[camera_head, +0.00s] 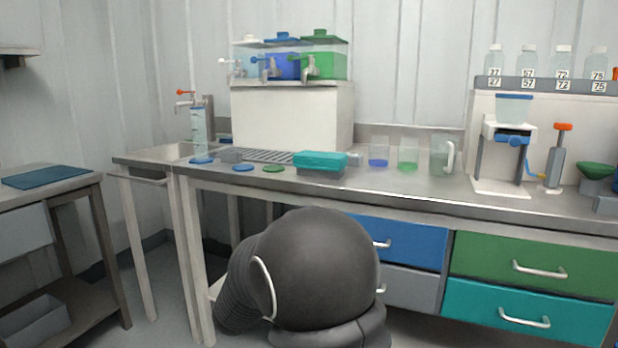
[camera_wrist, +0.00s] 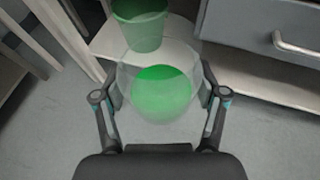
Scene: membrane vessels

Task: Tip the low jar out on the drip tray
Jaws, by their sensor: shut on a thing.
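My gripper (camera_wrist: 161,95) is shut on a clear, rounded jar (camera_wrist: 128,72) with green liquid (camera_wrist: 162,94) in it. One finger is on each side of the jar in the wrist view. The wrist view shows it over the floor and a low white shelf, away from the counter top. The drip tray (camera_head: 268,155) is a slatted grey strip on the counter, in front of the white block under the dispensers. In the head view my dark arm fills the lower middle, and the gripper and jar are hidden.
A green bin (camera_wrist: 139,27) stands on the low shelf (camera_wrist: 185,47) just beyond the jar.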

